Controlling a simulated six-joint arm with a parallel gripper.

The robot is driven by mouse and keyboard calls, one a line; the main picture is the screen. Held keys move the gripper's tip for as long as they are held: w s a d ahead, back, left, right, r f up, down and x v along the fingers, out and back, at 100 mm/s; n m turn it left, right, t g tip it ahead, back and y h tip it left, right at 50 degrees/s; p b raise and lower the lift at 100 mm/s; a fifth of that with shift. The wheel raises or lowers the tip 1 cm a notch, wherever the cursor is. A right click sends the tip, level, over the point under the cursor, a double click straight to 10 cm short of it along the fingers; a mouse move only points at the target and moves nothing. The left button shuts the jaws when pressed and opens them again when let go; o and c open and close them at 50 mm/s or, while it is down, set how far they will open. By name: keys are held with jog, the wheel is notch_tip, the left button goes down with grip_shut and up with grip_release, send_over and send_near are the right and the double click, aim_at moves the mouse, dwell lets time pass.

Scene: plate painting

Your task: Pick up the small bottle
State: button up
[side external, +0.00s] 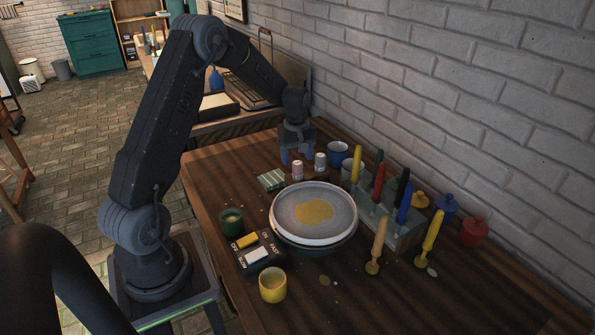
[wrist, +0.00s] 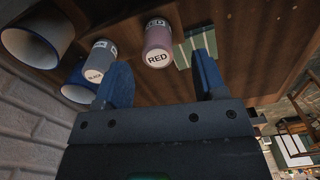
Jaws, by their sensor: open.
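Two small labelled bottles stand on the wooden table. The pinkish bottle (side external: 297,170) is marked RED in the wrist view (wrist: 158,45). The grey bottle (side external: 320,162) is marked BLACK in the wrist view (wrist: 99,60), where my left finger partly covers it. My gripper (side external: 297,158) is open and empty, pointing down just behind the bottles in the side view. In the wrist view my blue fingers (wrist: 163,82) are spread wide. The RED bottle shows ahead of the gap between them, nearer the left finger. No contact is visible.
A round plate (side external: 284,231) with a yellow patch sits in front of the bottles.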

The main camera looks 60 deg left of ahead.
aim_at(297, 162)
notch_tip(297, 162, down, 5)
jog(key=shift+d+f, duration=0.1)
dwell(0.3)
jog(key=c, duration=0.7)
